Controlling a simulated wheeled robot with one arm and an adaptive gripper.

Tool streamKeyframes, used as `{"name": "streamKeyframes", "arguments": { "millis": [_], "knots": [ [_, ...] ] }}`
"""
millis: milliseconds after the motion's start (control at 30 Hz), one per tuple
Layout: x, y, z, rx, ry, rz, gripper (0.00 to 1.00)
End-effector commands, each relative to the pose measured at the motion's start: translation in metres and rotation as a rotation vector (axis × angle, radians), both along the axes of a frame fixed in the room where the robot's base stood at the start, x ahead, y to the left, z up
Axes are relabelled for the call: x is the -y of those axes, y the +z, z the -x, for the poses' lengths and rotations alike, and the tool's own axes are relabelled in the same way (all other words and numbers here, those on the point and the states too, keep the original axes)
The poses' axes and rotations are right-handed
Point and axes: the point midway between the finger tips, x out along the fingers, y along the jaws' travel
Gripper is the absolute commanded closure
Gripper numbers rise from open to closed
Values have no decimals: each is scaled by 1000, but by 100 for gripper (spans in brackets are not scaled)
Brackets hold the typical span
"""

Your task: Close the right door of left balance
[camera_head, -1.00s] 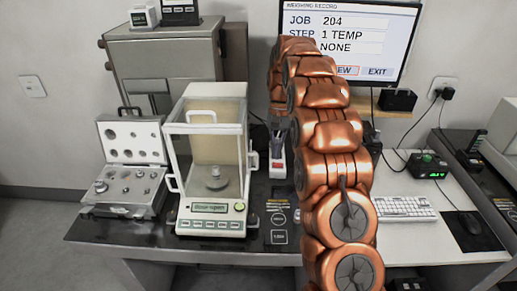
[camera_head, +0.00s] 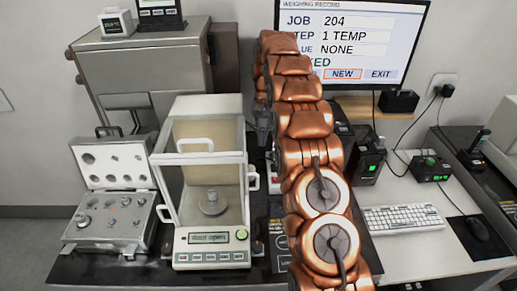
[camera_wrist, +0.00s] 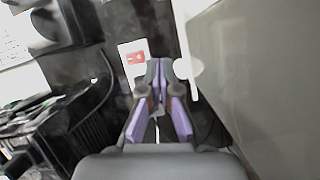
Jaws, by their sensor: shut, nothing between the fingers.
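The left balance (camera_head: 211,246) has a clear draft shield, and its display reads "door open". A small pale handle (camera_head: 253,182) stands out on its right side. How far the right door stands open is not clear. A metal weight (camera_head: 212,203) sits on the pan inside. My gripper (camera_head: 262,133) is at the far end of my copper arm, behind and right of the balance's front, partly hidden. In the wrist view, its purple-sided fingers (camera_wrist: 160,72) are shut and empty. A white strip with a rounded piece (camera_wrist: 188,68) is just right of the fingertips; contact is unclear.
An open weight case (camera_head: 112,180) stands left of the balance. A large cabinet (camera_head: 140,70) is behind it. Right of my arm are a black device with a green light (camera_head: 367,160), a keyboard (camera_head: 402,218) and a monitor (camera_head: 350,40).

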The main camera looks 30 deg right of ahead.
Motion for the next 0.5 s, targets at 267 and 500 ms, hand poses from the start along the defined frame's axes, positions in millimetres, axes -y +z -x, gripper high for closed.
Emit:
{"name": "streamKeyframes", "arguments": {
  "millis": [267, 500],
  "knots": [
    [-5, -23, 6, 0, 1, 0, 100],
    [-8, -40, 11, -1, 2, 1, 100]
  ]
}}
